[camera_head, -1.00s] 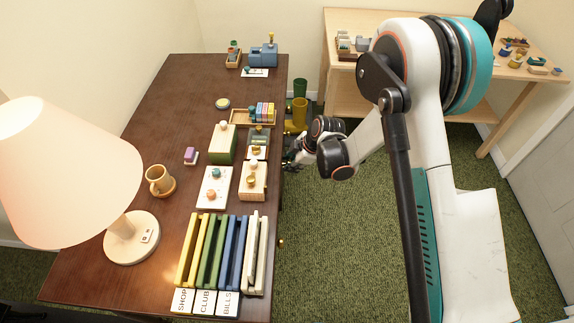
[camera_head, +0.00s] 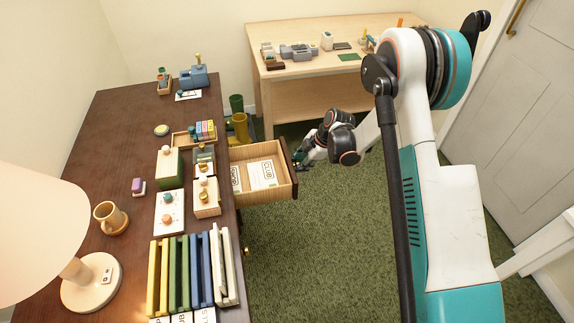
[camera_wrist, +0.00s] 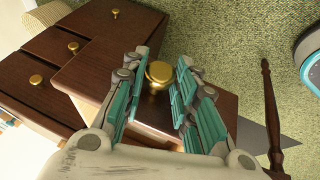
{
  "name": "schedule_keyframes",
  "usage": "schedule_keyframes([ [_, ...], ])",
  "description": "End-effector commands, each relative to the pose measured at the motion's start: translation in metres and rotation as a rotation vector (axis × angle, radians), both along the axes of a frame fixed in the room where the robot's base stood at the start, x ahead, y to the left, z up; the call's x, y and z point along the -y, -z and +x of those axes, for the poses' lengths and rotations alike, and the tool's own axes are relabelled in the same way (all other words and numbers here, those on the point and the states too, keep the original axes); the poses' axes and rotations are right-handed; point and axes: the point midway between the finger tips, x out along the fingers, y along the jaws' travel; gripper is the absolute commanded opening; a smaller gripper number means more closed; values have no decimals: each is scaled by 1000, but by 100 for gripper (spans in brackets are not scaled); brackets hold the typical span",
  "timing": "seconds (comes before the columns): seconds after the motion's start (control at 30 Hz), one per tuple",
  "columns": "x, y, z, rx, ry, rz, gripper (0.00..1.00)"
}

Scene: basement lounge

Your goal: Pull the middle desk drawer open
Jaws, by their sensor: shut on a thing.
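The dark brown desk (camera_head: 130,115) stands at the left in the head view. One of its drawers (camera_head: 243,194) is pulled out over the carpet, with a pale wood inside and a dark front. Papers marked "CLUB" (camera_head: 262,174) lie in it. My gripper (camera_head: 300,160) is at the outer face of this drawer front. In the wrist view, the teal-padded fingers (camera_wrist: 157,95) are on both sides of the drawer's round brass knob (camera_wrist: 159,72) and shut on it. Several closed drawer fronts with brass knobs (camera_wrist: 36,79) show at the left there.
Folders (camera_head: 185,275), small boxes (camera_head: 207,197), a mug (camera_head: 110,217) and a lamp (camera_head: 35,235) stand on the desk. Boots (camera_head: 240,130) stand on the floor behind the drawer. A light wood table (camera_head: 330,80) stands at the back. Green carpet is free in front of the drawer.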

Motion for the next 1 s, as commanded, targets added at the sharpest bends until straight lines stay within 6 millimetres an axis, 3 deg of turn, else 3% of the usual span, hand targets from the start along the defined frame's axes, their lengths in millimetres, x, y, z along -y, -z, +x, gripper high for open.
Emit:
schedule_keyframes([
  [0.2, 12, 0, 3, -1, 0, -1, 0],
  [0.57, 13, 0, 3, -1, 0, -1, 0],
  [0.6, 13, 0, 3, -1, 0, -1, 31],
  [0.67, 13, 0, 3, -1, 0, -1, 45],
  [1.0, 13, 0, 3, -1, 0, 0, 47],
])
